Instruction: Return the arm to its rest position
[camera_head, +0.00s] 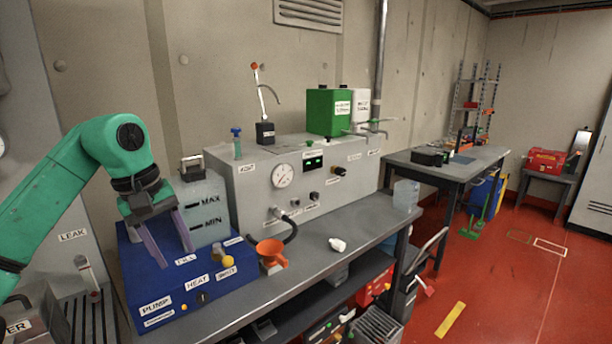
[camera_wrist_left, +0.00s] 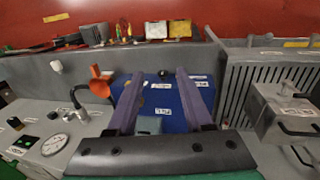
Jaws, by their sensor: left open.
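My left arm is green and comes in from the left in the head view. Its gripper (camera_head: 170,245) is open, with two purple-grey fingers pointing down and nothing between them. It is over the left part of the blue unit (camera_head: 190,290), in front of the translucent tank (camera_head: 207,212) marked MAX and MIN. In the left wrist view the open fingers (camera_wrist_left: 160,95) show over the blue unit, and no object is held. Whether the fingertips touch the unit I cannot tell. My right gripper is not in view.
An orange funnel (camera_head: 270,252) stands right of the blue unit. A grey console with a gauge (camera_head: 283,175) is behind it. A small white piece (camera_head: 338,244) lies on the bench (camera_head: 310,270). A grey box (camera_wrist_left: 280,110) is at the right in the wrist view.

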